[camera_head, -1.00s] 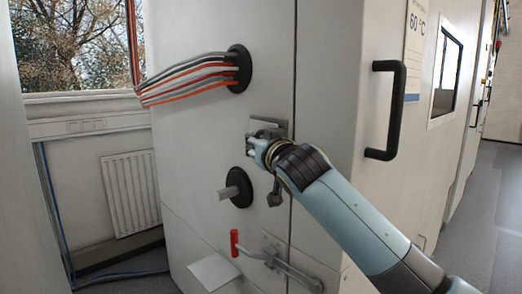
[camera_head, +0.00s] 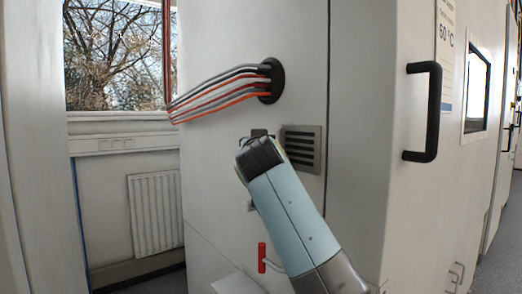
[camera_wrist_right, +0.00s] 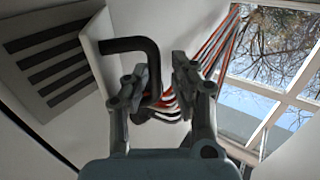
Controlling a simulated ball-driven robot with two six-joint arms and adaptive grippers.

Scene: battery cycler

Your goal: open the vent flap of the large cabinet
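The vent flap (camera_wrist_right: 96,36) shows in the right wrist view as a pale panel, swung out from the cabinet. Its dark bent handle (camera_wrist_right: 150,60) runs between the fingertips of my right gripper (camera_wrist_right: 162,78). The fingers stand apart, with a gap between the handle and the right-hand finger. Beside the flap, the slatted grille (camera_wrist_right: 48,62) is uncovered; it also shows in the head view (camera_head: 302,148). In the head view my right gripper (camera_head: 257,134) is just left of the grille, mostly hidden by its own wrist. My left gripper is not in view.
The large cabinet (camera_head: 225,40) has a cable port (camera_head: 271,80) with red and grey cables above my gripper. A red-handled lever (camera_head: 262,257) is below, beside my arm. A black door handle (camera_head: 436,110) stands out at right. A radiator (camera_head: 155,213) is at left.

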